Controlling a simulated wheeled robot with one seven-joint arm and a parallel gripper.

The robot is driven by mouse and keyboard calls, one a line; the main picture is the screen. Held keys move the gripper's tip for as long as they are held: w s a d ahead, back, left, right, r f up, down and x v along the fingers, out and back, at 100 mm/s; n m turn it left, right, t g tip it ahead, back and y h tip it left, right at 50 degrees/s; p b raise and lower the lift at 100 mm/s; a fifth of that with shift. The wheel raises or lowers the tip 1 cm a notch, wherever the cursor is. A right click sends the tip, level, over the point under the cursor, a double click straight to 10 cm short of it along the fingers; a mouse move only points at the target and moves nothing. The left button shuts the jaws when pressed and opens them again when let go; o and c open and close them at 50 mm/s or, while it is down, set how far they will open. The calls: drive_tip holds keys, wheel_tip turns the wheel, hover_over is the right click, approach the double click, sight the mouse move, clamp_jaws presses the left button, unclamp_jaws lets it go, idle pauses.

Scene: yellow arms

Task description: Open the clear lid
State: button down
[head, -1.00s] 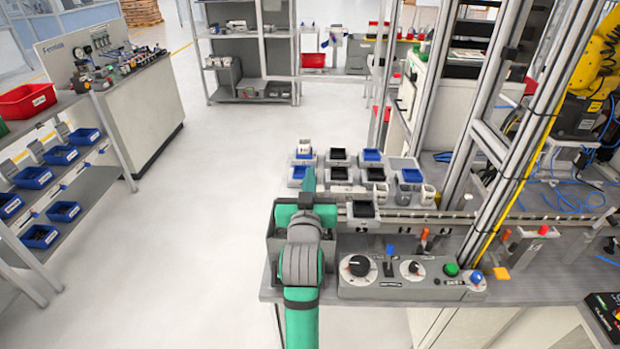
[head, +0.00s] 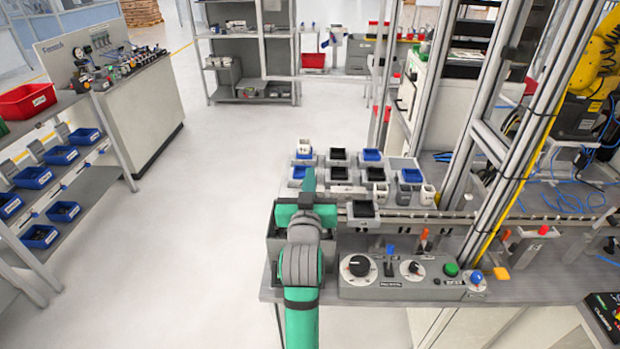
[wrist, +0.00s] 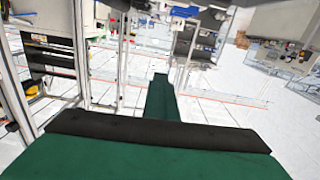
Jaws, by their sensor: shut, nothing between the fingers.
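I cannot make out a clear lid in either view. My gripper (head: 309,181) is at the end of my green and grey arm, near the left end of the workbench. Its narrow green tip points away from me, beside the left column of small bins. My gripper also shows in the wrist view (wrist: 160,78) as a narrow green shape, shut with nothing held. A dark grey open-topped box (head: 283,248) sits at the bench's left end, below and around my arm in the picture. My arm hides part of this box.
Small blue and black bins (head: 339,173) stand in rows on the bench. A control panel (head: 411,279) with knobs and buttons is right of my arm. Metal posts (head: 494,150) and a yellow robot arm (head: 592,75) stand farther right. The floor (head: 215,190) at left is clear.

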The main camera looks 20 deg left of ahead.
drive_tip(key=c, duration=1.9)
unclamp_jaws()
drive_tip(key=shift+s, duration=0.1)
drive_tip(key=v, duration=1)
drive_tip(key=shift+s, duration=0.3)
drive_tip(key=shift+d, duration=0.1)
